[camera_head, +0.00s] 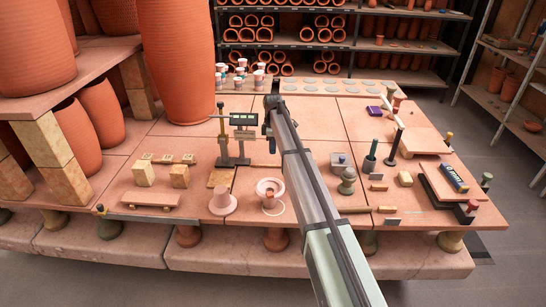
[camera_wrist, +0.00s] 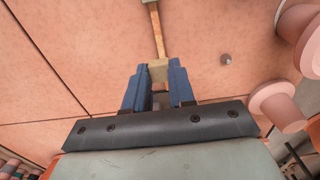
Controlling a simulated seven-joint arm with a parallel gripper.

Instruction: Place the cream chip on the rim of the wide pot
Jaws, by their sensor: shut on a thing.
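My gripper (camera_wrist: 158,84) has its blue fingers shut on a small tan-cream piece, which I take to be the cream chip (camera_wrist: 158,69); it shows between the fingertips in the wrist view. In the head view my gripper end (camera_head: 268,128) is partly hidden by my arm, over the middle of the table, and the chip cannot be made out. A pale pink pot with a broad flared rim (camera_head: 270,188), probably the wide pot, stands nearer the front, left of my arm. A pink hat-shaped piece (camera_head: 222,202) stands beside it. Pink flanged pieces (camera_wrist: 275,103) show at the right of the wrist view.
A dark gauge stand (camera_head: 241,140) rises just left of my gripper. A large terracotta jar (camera_head: 176,60) stands behind. Small tools and a green-grey pot (camera_head: 347,181) lie right of my arm. A thin wooden stick (camera_wrist: 157,30) lies beyond my fingertips.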

